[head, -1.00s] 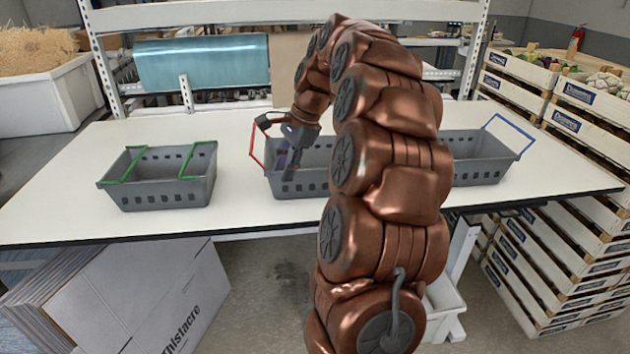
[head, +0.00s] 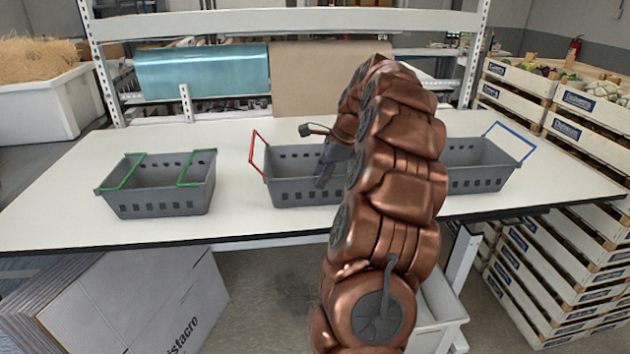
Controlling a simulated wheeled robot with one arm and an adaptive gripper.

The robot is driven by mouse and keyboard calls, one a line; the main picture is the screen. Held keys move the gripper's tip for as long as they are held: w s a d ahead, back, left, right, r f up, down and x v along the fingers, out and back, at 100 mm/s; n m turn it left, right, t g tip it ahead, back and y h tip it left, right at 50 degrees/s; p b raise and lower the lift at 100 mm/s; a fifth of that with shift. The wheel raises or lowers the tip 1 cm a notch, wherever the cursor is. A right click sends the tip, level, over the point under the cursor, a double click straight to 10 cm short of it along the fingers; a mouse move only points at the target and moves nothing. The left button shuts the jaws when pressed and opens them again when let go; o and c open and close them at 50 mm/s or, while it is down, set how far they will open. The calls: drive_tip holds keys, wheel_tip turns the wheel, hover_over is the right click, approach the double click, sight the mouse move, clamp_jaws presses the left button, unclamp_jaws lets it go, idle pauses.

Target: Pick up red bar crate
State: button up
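The grey crate with a red bar (head: 258,152) stands on the white table in the middle. Its red bar sticks up and outward at the left end. My copper arm hides the crate's right part. My gripper (head: 322,180) is at the crate, right of the red bar and apart from it, pointing down at the crate's near side. It is small and partly hidden by my arm, so its fingers cannot be made out clearly.
A grey crate with green bars (head: 160,195) stands at the left of the white table (head: 60,205). A grey crate with a blue bar (head: 508,143) stands at the right. A shelf rack (head: 300,22) rises behind. Stacked wooden crates (head: 560,240) flank the right side.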

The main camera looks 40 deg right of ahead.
sight(315, 193)
drive_tip(key=shift+w+a+f+p, duration=0.15)
drive_tip(key=shift+f+p, duration=0.1)
drive_tip(key=shift+f, duration=0.15)
drive_tip(key=shift+s+a+f+p, duration=0.1)
drive_tip(key=shift+a+f+p, duration=0.1)
drive_tip(key=shift+f, duration=0.15)
drive_tip(key=shift+p+x, duration=0.45)
drive_tip(key=shift+x, duration=1.3)
drive_tip(key=shift+d, duration=0.1)
drive_tip(key=shift+c, duration=0.4)
clamp_jaws()
